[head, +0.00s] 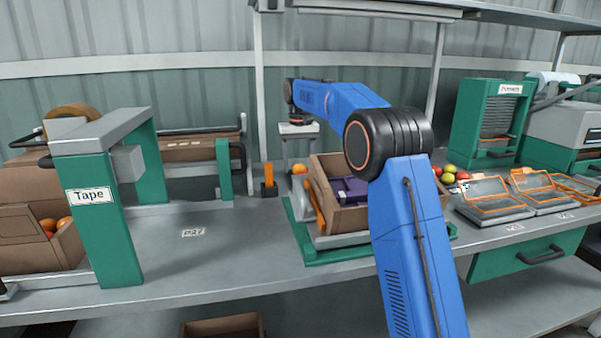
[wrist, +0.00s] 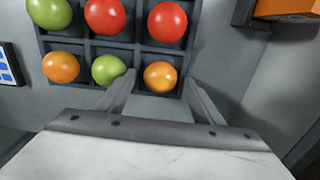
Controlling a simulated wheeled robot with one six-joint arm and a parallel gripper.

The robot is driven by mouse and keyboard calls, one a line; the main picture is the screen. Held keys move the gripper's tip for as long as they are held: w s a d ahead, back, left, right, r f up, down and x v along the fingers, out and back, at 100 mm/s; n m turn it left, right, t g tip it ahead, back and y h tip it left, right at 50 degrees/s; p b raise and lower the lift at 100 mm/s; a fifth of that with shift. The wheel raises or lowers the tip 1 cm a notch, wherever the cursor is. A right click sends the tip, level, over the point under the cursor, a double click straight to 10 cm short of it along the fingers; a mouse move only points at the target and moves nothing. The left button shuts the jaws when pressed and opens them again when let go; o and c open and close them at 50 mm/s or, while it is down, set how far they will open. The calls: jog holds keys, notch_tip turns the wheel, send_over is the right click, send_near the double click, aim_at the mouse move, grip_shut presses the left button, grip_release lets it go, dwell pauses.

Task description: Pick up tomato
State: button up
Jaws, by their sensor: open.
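In the wrist view, a dark tray (wrist: 138,48) has square pockets with one tomato each. The near row has an orange tomato (wrist: 61,67), a green tomato (wrist: 109,69) and an orange-yellow tomato (wrist: 161,76). Behind them are a yellow-green tomato (wrist: 50,12) and two red tomatoes (wrist: 106,15), (wrist: 167,21). My gripper (wrist: 158,82) is open and empty, its fingers pointing at the near row, on either side of the orange-yellow tomato. In the head view, an orange tomato (head: 299,168) shows beneath my arm's end; most of the tray there is hidden.
A cardboard box (head: 350,218) with purple packs sits on a green-framed stand (head: 325,255). A tape machine (head: 95,190) stands left. More tomatoes (head: 449,169) and orange-rimmed trays (head: 490,198) lie right.

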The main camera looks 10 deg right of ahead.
jog(key=c, duration=0.9)
jog(key=shift+o, duration=0.2)
